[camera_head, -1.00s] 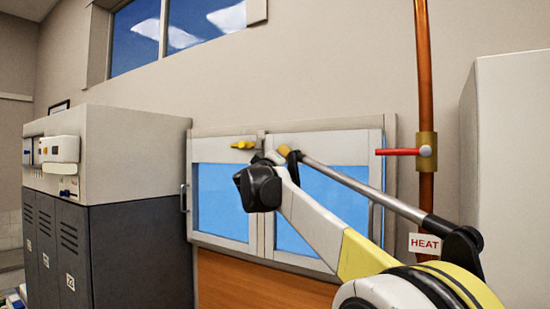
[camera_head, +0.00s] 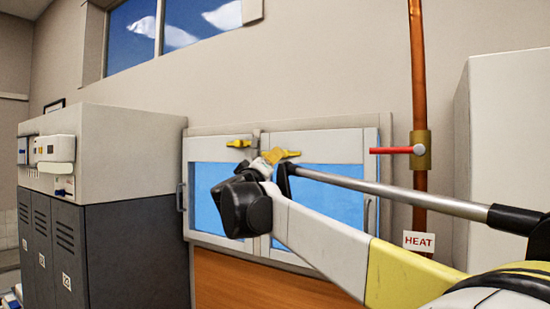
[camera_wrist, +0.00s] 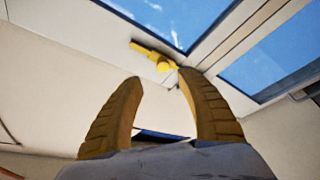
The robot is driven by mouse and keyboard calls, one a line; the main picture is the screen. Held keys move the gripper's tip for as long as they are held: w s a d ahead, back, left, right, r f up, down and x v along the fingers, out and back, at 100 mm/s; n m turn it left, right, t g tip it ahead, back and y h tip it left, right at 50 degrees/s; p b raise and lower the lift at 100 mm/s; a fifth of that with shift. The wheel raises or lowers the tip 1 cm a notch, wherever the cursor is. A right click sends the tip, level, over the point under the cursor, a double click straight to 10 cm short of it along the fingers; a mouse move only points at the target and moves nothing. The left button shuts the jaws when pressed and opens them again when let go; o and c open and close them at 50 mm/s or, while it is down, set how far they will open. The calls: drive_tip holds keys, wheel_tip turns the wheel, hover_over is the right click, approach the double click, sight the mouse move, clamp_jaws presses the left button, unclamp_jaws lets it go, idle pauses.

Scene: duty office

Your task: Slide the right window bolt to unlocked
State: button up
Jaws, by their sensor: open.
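The right window bolt (camera_head: 291,153) is a small yellow bolt on the top rail of the right sash. In the wrist view a yellow bolt (camera_wrist: 153,54), apparently the same one, lies just beyond my fingertips, its knob nearer the right finger. My gripper (camera_head: 268,159) is at the top of the window, near the middle stile, and partly overlaps the bolt's left end in the head view. In the wrist view my gripper (camera_wrist: 160,76) is open, with nothing between its fingers. I cannot tell whether a finger touches the bolt.
Another yellow bolt (camera_head: 239,143) sits on the left sash. A copper pipe (camera_head: 420,90) with a red lever (camera_head: 392,150) and a HEAT label (camera_head: 419,241) runs right of the window. Grey lockers (camera_head: 105,245) stand left, a pale cabinet (camera_head: 510,160) right.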

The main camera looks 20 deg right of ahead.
drive_tip(key=shift+v, duration=1.3)
drive_tip(key=shift+d+f, duration=0.1)
drive_tip(key=s+d+f+m+g+y+b, duration=0.15)
drive_tip(key=s+f+b, duration=0.5)
drive_tip(key=f, duration=0.85)
drive_tip(key=s+f+g+y+b, duration=0.25)
drive_tip(key=s+f+b, duration=0.45)
drive_tip(key=f, duration=0.9)
drive_tip(key=s+d+f+m+g+y+b, duration=0.1)
drive_tip(key=s+f+g+b, duration=0.4)
drive_tip(key=f, duration=1)
drive_tip(key=s+a+f+y+b, duration=0.3)
drive_tip(key=s+a+f+b, duration=0.1)
drive_tip(key=f, duration=0.8)
drive_tip(key=s+a+f+y+b, duration=0.2)
drive_tip(key=s+a+f+b, duration=0.3)
drive_tip(key=f, duration=0.8)
drive_tip(key=s+a+f+n+y+b, duration=0.1)
drive_tip(key=s+a+f+y+b, duration=0.2)
drive_tip(key=f+b, duration=0.7)
drive_tip(key=s+a+f, duration=0.2)
drive_tip(key=s+f, duration=0.1)
drive_tip(key=s, duration=0.1)
drive_tip(key=shift+s+a+f+y, duration=0.2)
drive_tip(key=shift+s+a+y, duration=0.05)
drive_tip(key=shift+s+y, duration=0.1)
